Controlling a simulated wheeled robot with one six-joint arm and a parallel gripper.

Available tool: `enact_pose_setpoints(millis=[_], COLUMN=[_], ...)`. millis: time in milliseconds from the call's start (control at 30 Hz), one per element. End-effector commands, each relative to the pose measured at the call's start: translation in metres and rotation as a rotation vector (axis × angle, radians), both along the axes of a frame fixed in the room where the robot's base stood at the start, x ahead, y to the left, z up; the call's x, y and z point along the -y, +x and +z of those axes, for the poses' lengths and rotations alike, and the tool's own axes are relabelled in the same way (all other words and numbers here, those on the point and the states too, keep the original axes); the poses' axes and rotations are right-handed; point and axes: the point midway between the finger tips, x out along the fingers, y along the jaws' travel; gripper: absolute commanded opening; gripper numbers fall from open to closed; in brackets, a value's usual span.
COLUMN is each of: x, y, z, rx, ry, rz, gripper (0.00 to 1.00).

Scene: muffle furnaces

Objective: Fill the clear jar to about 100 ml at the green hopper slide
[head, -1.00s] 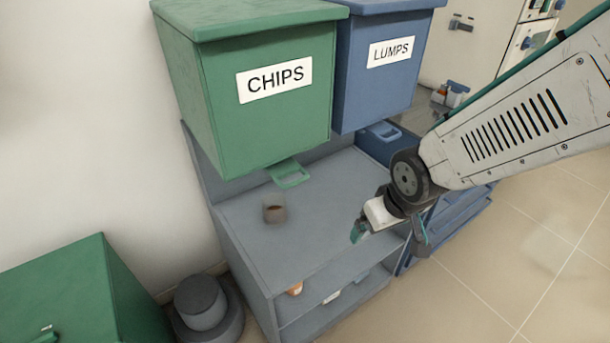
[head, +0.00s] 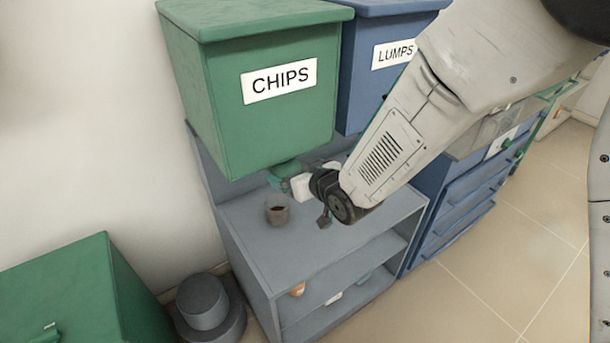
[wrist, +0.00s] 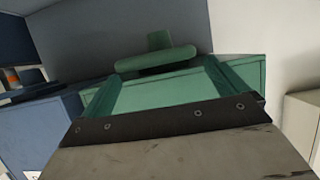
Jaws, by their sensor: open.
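The clear jar (head: 278,210) looks small and grey-brown. It stands upright on the grey shelf top below the green CHIPS hopper (head: 262,115), with something dark inside; its level is too small to read. The green slide (head: 284,168) sticks out under the hopper, partly covered by my gripper. In the wrist view its handle (wrist: 155,60) is ahead, near the fingertips and roughly between them. My gripper (head: 303,197) is open, just to the right of the jar and close to the slide. I cannot tell whether it touches the slide.
The blue LUMPS hopper (head: 382,65) stands to the right, partly behind my arm. The grey shelf unit (head: 262,250) has a clear top front. A green box (head: 75,290) and a round grey stepped object (head: 203,302) are at lower left. Floor is free at right.

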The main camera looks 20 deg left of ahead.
Motion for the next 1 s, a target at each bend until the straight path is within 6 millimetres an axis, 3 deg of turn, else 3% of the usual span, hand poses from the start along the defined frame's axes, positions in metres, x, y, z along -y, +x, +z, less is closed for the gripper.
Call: enact_pose_setpoints(millis=[200, 533, 567, 733, 1000], x=[-0.016, -0.019, -0.019, -0.019, -0.019], y=[0.014, 0.017, 0.017, 0.016, 0.016], z=[-0.01, -0.011, -0.011, -0.011, -0.011], rx=[-0.001, -0.001, -0.001, -0.001, -0.001], ry=[-0.002, -0.002, -0.002, -0.002, -0.002], rz=[0.0, 0.0, 0.0, 0.0, 0.0], gripper=[0.98, 0.98, 0.95, 0.48, 0.47])
